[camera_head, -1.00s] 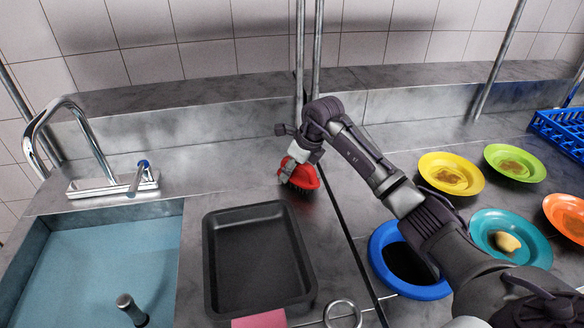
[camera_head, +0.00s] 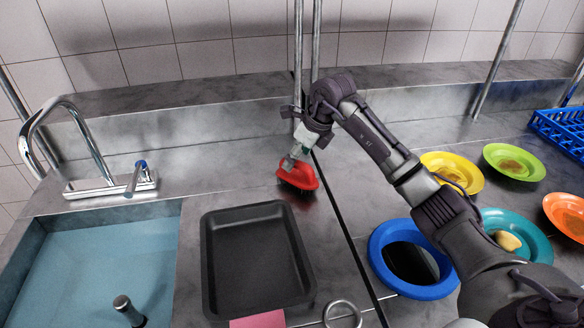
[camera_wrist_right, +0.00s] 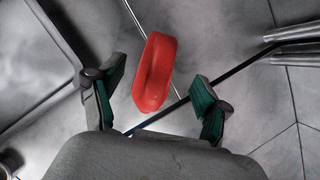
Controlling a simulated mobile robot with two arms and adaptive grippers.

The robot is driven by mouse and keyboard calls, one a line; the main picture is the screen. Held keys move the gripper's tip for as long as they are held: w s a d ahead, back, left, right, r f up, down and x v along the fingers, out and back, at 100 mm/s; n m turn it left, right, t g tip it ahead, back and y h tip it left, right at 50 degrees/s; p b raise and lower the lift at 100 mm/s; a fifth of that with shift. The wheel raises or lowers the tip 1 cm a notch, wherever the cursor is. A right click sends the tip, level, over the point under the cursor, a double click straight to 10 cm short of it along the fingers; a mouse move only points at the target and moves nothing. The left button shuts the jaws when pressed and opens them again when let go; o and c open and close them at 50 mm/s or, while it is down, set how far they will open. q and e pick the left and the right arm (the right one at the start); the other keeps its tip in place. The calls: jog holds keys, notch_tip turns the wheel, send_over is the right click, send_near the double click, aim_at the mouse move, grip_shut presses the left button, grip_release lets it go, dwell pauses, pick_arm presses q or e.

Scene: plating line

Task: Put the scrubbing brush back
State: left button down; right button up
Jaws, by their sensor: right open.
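The red scrubbing brush (camera_head: 297,175) rests on the steel counter behind the black tray, near the counter seam. In the right wrist view the brush (camera_wrist_right: 155,72) lies between and just beyond the fingertips, with clear gaps on both sides. My right gripper (camera_head: 292,153) is open above the brush; its two green-padded fingers (camera_wrist_right: 158,95) are spread and hold nothing. The underside of the brush is hidden. My left gripper is not in view.
A black tray (camera_head: 207,262) stands in front of the brush, with a pink item (camera_head: 258,320) at its front edge. A sink (camera_head: 95,265) with a faucet is at left. A blue-rimmed opening (camera_head: 385,235) and several coloured plates are at right. Vertical poles (camera_head: 298,60) stand behind.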

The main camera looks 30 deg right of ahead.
jog(key=v, duration=0.6)
jog(key=shift+s+r+b, duration=0.15)
jog(key=shift+b, duration=0.15)
